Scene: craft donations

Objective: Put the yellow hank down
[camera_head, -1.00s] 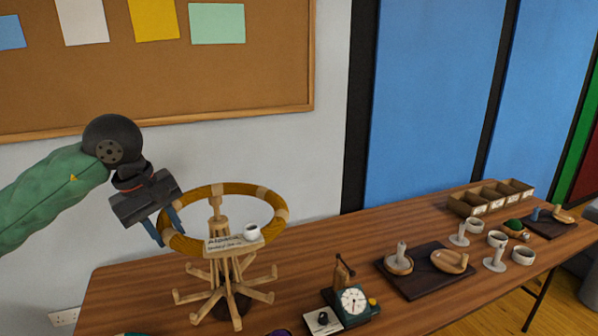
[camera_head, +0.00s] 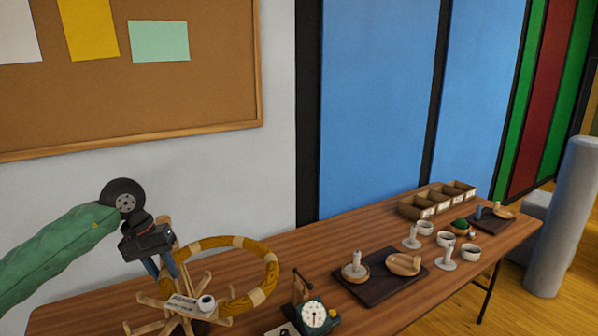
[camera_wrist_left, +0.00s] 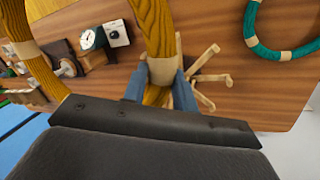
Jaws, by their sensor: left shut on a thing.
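The yellow hank (camera_head: 271,279) is a large mustard ring with pale ties. The swift carries a small white cup (camera_head: 206,303) and a card. I cannot tell whether the hank touches the swift or the table. My right gripper is not in view.
A green dial scale (camera_head: 315,314) stands right of the hank. Farther right are a dark tray (camera_head: 380,287), white cups (camera_head: 447,239) and a divided wooden box (camera_head: 417,208). A teal hank (camera_wrist_left: 262,48) lies on the table in the left wrist view.

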